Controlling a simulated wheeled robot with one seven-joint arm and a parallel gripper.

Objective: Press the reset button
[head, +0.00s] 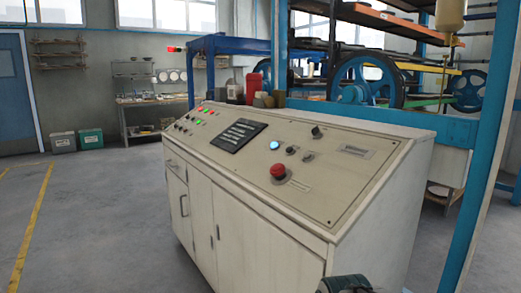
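A cream control console (255,232) with a sloped top panel stands in the middle of the head view. A lit blue-white round button (274,145) is on the right part of the panel. Below it is a large red mushroom button (278,172). No label can be read, so I cannot tell which control is marked reset. A dark rounded part at the bottom edge, right of centre, looks like part of my arm. No gripper fingers show, and nothing of mine touches the panel.
The panel also has a dark display (236,135), black knobs (316,132) and several small coloured lights at its left. A blue machine frame (489,150) with wheels stands behind and to the right. Open grey floor (95,215) lies left of the console.

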